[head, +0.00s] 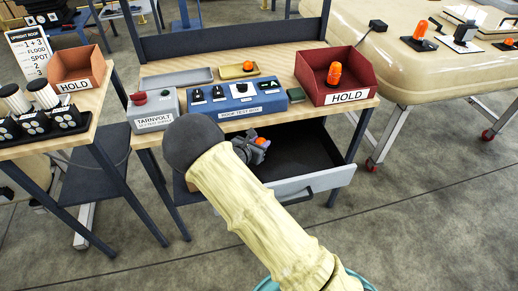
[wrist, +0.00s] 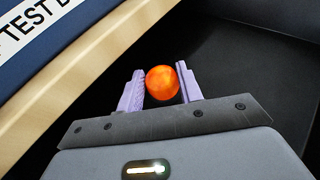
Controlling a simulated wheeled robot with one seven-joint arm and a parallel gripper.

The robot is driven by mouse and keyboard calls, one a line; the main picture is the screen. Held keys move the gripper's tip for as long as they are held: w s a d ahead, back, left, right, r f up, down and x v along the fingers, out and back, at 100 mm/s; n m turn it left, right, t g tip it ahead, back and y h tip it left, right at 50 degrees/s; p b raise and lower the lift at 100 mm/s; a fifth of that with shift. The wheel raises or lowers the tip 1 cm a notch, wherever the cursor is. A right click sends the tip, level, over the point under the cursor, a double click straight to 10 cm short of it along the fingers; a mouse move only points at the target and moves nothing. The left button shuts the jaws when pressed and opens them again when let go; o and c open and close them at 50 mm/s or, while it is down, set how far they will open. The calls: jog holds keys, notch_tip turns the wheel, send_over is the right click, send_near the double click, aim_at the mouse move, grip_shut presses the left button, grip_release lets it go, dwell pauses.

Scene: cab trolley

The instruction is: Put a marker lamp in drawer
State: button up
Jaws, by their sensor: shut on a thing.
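My gripper (head: 257,144) is shut on an orange marker lamp (head: 263,142). In the wrist view the round orange lamp (wrist: 162,84) sits between the two pale purple fingers of my gripper (wrist: 159,70). The drawer (head: 318,182) under the middle bench is pulled out, with a dark interior and a light grey front. The held lamp is over the drawer's dark interior (wrist: 245,60); its height above the floor of the drawer is hard to tell. My arm hides the drawer's left part. Another orange lamp (head: 335,74) stands in the right red HOLD bin (head: 352,97).
The bench top edge (wrist: 75,82) runs close to my gripper's left. On the bench are a blue test box (head: 238,108), a grey Tarnvolt box (head: 153,116) and a tan tray (head: 232,72) with an orange lamp. A cream cab roof (head: 380,70) stands at right.

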notch_tip(320, 180, down, 3)
jog(key=shift+f, duration=0.1)
jog(key=shift+w+f, duration=0.2)
jog(key=shift+f, duration=0.1)
jog(key=o, duration=1)
jog(key=v, duration=1.2)
